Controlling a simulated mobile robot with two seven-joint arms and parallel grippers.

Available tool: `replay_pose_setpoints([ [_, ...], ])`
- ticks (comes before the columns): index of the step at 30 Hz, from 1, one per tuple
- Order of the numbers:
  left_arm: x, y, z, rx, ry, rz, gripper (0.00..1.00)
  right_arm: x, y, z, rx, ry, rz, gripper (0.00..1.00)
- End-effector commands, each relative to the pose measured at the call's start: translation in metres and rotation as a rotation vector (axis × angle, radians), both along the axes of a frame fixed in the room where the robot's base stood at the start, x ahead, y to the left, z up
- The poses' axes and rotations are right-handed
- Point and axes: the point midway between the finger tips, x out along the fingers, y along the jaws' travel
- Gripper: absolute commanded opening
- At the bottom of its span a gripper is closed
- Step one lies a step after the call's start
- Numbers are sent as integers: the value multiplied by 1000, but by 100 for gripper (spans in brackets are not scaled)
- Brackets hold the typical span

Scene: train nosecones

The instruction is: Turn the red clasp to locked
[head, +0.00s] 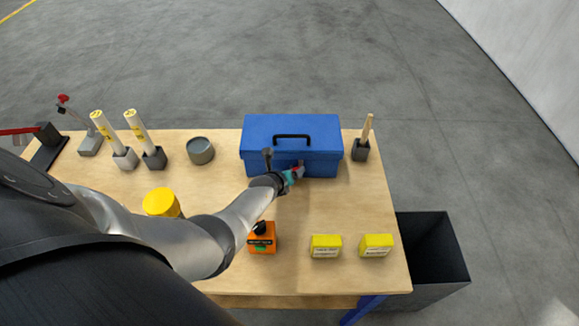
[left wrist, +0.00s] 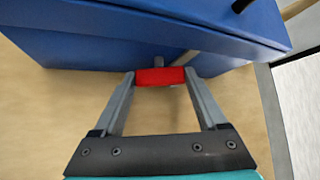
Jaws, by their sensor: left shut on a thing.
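The blue toolbox (head: 262,134) stands at the back of the wooden table, lid down, with a black handle on top. Its front also fills the top of the left wrist view (left wrist: 120,55). The red clasp (left wrist: 160,76) is a short bar on the front of the box. My left gripper (head: 299,171) is at the box front. In the left wrist view its two grey fingers (left wrist: 159,80) are shut on the clasp, one at each end. The clasp's mount is partly hidden behind it. My right gripper is not in view.
An orange box (head: 262,243) with a black top and two yellow boxes (head: 326,251) stand near the front. A brush holder (head: 360,151) is right of the toolbox, a grey cup (head: 200,151) left. A dark bin (head: 435,270) stands beyond the right edge.

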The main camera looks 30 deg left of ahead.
Motion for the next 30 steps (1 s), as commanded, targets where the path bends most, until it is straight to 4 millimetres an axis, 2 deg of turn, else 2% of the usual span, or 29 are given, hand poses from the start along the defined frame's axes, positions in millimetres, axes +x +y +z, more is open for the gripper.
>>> replay_pose_setpoints([
  [9, 1, -2, 1, 70, 43, 1, 19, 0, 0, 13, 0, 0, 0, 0],
  [27, 1, -1, 1, 92, 54, 2, 19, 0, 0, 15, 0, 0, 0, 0],
  [28, 1, -1, 1, 92, 54, 2, 76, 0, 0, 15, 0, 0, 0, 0],
  [30, 1, -1, 1, 92, 54, 2, 84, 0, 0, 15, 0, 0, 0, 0],
])
